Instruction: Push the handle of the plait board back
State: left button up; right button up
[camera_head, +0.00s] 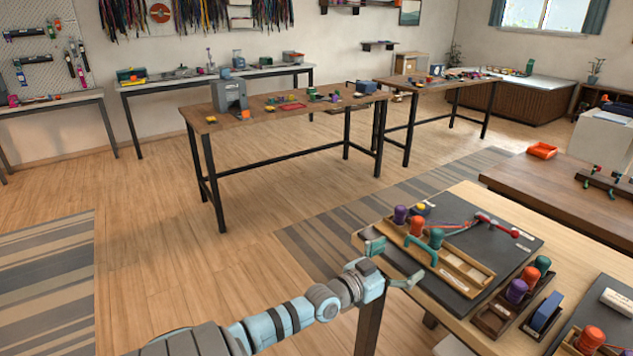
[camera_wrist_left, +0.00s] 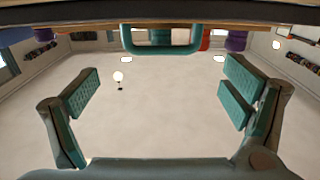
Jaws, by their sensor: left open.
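The plait board (camera_head: 520,252) is a dark slab on the light wooden table at the right of the head view. A wooden rack on it holds purple, orange and teal bobbins. Its teal handle (camera_head: 421,250) arches at the rack's near left side; in the left wrist view the handle (camera_wrist_left: 160,49) shows as a teal loop at the top centre. My left gripper (camera_head: 393,264) is open and empty at the board's left edge. Its teal-padded fingers (camera_wrist_left: 162,95) stand wide apart, with the handle ahead between them and apart from both pads. My right gripper is not in view.
A red-ended bar (camera_head: 492,221) lies across the board's far part. A bobbin holder (camera_head: 513,300), a blue block (camera_head: 546,311) and another tray stand to the right. The floor left of the table is clear.

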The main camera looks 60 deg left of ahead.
pick_arm(q)
jog(key=s+p, duration=0.5)
jog(key=s, duration=0.4)
jog(key=s+f+g+y, duration=0.1)
jog(key=s+f+g, duration=0.2)
jog(key=f, duration=0.9)
jog(key=s+f+g, duration=0.4)
jog(key=s+f, duration=0.5)
jog(key=f, duration=0.2)
jog(key=shift+s+f+g+y+p, duration=0.3)
jog(key=shift+s+f+y, duration=0.05)
jog(key=shift+f+y, duration=0.05)
jog(key=shift+d, duration=0.1)
